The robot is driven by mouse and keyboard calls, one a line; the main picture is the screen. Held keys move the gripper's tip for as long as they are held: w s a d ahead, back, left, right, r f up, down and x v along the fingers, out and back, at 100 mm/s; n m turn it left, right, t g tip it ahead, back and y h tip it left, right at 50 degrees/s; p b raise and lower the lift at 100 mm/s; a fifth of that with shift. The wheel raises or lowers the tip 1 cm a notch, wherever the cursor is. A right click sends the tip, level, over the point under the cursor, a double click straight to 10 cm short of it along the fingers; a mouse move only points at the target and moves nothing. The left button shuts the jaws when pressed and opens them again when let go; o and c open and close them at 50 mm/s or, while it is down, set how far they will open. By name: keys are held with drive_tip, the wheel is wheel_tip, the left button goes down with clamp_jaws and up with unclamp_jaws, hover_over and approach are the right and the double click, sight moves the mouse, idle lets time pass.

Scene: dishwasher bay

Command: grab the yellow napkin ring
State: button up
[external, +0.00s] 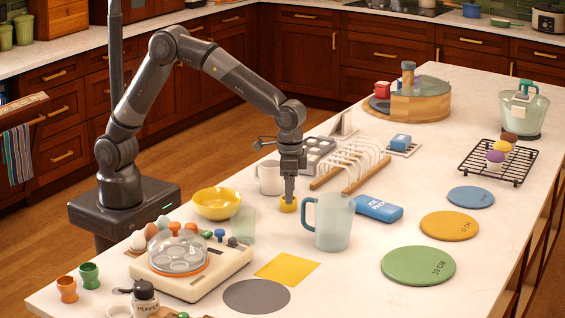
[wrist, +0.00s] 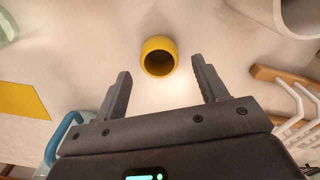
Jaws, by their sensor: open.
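The yellow napkin ring (external: 288,205) stands on the white countertop, between the yellow bowl and the frosted pitcher. In the wrist view the yellow napkin ring (wrist: 159,56) shows its dark round opening, just beyond my fingertips and roughly midway between them. My gripper (external: 289,193) points down right above the ring in the external view. In the wrist view my gripper (wrist: 161,75) has its two fingers spread wide with nothing between them.
The frosted pitcher (external: 333,222) with a blue handle stands close on the right. A white mug (external: 270,178) is behind, and a yellow bowl (external: 217,204) and a greenish glass (external: 243,226) are left. A white rack (external: 350,165) stands behind right. Counter in front holds a flat yellow napkin (external: 286,268).

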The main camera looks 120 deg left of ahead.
wheel_tip(320, 180, down, 4)
drive_tip(key=shift+r, duration=0.25)
drive_tip(key=c, duration=1.1)
drive_tip(key=shift+o, duration=0.2)
drive_tip(key=shift+r, duration=0.1)
